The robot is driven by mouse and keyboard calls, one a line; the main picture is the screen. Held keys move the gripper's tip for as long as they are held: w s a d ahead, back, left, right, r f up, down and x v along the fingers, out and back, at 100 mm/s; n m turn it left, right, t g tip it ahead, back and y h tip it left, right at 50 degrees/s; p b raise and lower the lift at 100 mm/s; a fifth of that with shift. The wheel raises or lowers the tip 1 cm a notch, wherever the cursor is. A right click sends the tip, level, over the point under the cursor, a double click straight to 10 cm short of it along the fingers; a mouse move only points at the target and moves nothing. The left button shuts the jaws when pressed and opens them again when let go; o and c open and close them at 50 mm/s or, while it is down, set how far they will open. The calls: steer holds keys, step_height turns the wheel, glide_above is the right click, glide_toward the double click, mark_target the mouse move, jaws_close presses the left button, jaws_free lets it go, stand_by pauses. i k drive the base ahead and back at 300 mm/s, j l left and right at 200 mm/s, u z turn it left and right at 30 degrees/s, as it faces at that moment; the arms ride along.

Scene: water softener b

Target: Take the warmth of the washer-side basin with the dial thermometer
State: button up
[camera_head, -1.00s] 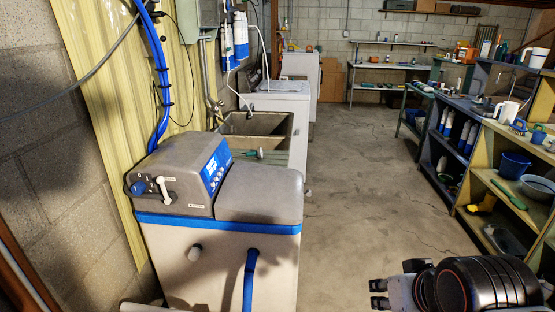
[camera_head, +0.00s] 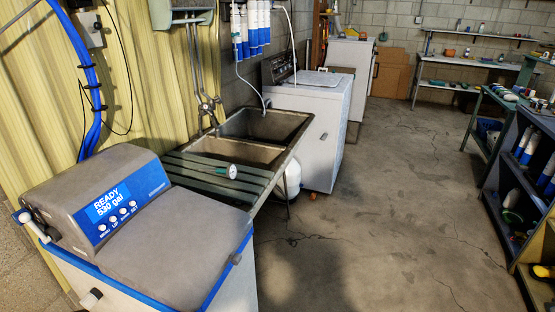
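A twin-basin sink stands against the left wall. Its washer-side basin (camera_head: 268,124) is the far one, next to the white washer (camera_head: 312,110); the near basin (camera_head: 238,151) is closer to me. I cannot tell how much water either holds. What looks like the dial thermometer (camera_head: 231,171), a small pale round head with a green edge, lies on the slatted drainboard (camera_head: 195,174) in front of the near basin. My gripper is out of view.
A grey water softener (camera_head: 150,215) with a lit blue display stands close at the lower left. Crowded shelves (camera_head: 520,180) line the right side. The cracked concrete floor (camera_head: 390,200) between is clear. A white rounded container (camera_head: 291,181) sits under the sink.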

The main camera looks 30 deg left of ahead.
mark_target(231, 171)
steer(key=i+j+u, duration=0.1)
steer(key=i+u, duration=0.2)
steer(key=i, duration=0.2)
steer(key=i+u, duration=0.35)
steer(key=i+l+u, duration=0.3)
steer(key=i, duration=0.3)
steer(key=i+l+u, duration=0.15)
steer(key=i+u, duration=0.15)
steer(key=i, duration=0.2)
steer(key=i+u, duration=0.65)
steer(key=u, duration=1.2)
steer(key=l+u, duration=0.1)
steer(key=l, duration=0.45)
steer(key=k+l+u, duration=0.15)
steer(key=l, duration=0.35)
steer(key=l+u, duration=0.1)
steer(key=l, duration=0.45)
